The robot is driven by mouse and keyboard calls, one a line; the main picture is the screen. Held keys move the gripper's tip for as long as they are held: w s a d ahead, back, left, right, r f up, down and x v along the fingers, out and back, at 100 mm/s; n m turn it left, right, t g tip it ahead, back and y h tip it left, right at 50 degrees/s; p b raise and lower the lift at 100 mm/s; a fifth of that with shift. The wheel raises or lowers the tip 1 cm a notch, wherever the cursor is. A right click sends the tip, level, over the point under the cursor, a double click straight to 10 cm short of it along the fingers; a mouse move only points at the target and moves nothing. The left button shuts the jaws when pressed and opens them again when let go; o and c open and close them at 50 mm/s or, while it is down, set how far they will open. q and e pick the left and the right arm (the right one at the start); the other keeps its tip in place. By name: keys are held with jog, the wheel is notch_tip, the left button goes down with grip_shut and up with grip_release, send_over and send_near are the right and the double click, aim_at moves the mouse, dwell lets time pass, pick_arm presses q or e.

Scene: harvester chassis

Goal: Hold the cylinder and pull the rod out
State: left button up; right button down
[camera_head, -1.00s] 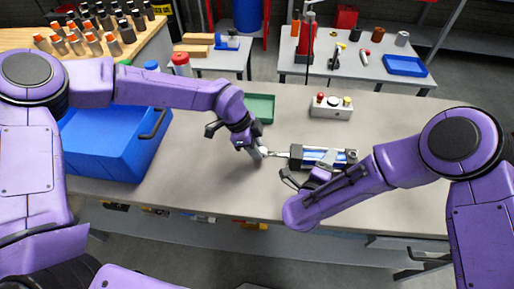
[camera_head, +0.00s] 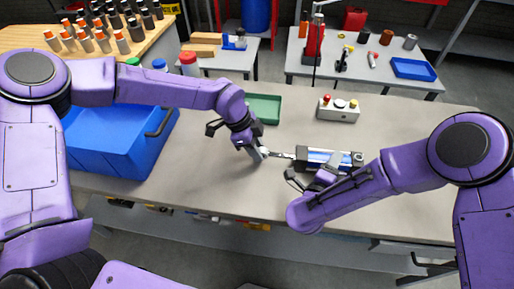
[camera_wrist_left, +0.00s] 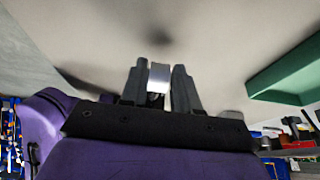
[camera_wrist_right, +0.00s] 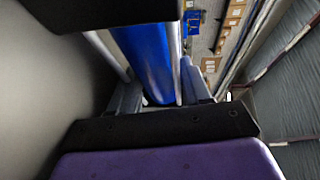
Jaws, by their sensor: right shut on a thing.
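The cylinder (camera_head: 330,159), a blue barrel with dark end blocks, lies on the workbench in the head view. Its thin metal rod (camera_head: 282,155) sticks out to the left. My right gripper (camera_head: 312,180) is shut on the cylinder at its near side; the blue barrel (camera_wrist_right: 150,60) lies between its fingers in the right wrist view. My left gripper (camera_head: 258,154) is at the rod's free end. In the left wrist view a silver rod end (camera_wrist_left: 159,77) is between its two fingers; whether they press on it is unclear.
A blue bin (camera_head: 110,140) stands at left on the bench (camera_head: 210,170). A green tray (camera_head: 265,108) and a box with coloured buttons (camera_head: 338,113) lie behind the cylinder. The bench between bin and left gripper is clear.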

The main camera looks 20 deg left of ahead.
pick_arm(q)
jog(key=shift+o, duration=1.3)
pick_arm(e)
jog(key=shift+c, duration=2.2)
grip_release()
jog(key=shift+s, duration=0.1)
pick_arm(q)
jog(key=v, duration=1.2)
pick_arm(e)
jog(key=shift+s+f, duration=0.1)
jog(key=shift+s, duration=0.05)
